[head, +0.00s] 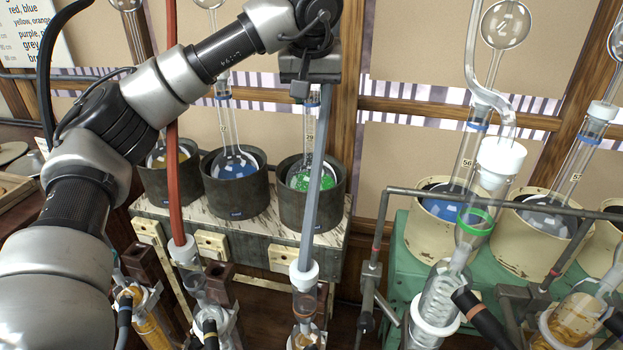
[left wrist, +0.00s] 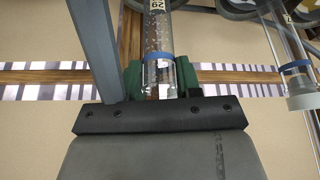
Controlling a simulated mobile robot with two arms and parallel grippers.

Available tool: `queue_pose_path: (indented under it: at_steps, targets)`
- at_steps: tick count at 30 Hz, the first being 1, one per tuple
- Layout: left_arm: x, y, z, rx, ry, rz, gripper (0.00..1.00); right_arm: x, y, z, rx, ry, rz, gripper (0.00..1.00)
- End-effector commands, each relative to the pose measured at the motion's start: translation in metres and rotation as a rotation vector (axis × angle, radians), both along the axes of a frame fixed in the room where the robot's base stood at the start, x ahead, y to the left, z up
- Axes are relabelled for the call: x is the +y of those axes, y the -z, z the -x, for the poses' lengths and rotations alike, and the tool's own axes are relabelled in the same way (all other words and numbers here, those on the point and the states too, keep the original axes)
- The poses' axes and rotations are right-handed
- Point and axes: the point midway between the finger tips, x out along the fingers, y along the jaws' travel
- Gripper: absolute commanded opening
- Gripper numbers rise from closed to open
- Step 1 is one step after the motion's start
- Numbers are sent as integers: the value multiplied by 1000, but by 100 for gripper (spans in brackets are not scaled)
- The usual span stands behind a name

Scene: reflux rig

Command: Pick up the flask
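The flask with green contents (head: 301,181) sits in the right-hand dark heating mantle (head: 297,214) of the row at the back, its neck upright. Its clear neck with a blue band shows in the left wrist view (left wrist: 158,35). My left gripper (head: 312,88) is at the top of this neck, coming from above. In the left wrist view its green finger pads lie against both sides of the neck, close to the blue band. A grey tube crosses in front of part of the flask in the head view. My right gripper is not in view.
A flask with blue liquid (head: 234,166) stands in the mantle to the left, close by. A red tube (head: 172,130) and the grey tube (head: 311,205) rise in front of the mantles. Cream mantles (head: 434,236) on a green stand are at the right, behind glassware and metal rods.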

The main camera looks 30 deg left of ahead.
Motion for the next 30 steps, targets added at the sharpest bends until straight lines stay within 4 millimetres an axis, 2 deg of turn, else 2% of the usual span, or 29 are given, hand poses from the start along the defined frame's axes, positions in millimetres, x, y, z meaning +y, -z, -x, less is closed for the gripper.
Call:
queue_pose_path:
  at_steps: [1, 6, 20, 30]
  targets:
    - [0, 0, 0, 0, 0, 0, 24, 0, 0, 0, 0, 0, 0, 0]
    - [0, 0, 0, 0, 0, 0, 0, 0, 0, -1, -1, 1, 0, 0]
    - [0, -2, 0, -3, 0, 1, 0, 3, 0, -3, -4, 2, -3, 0]
    - [0, -19, 0, -5, 0, 0, 0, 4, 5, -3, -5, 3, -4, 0]
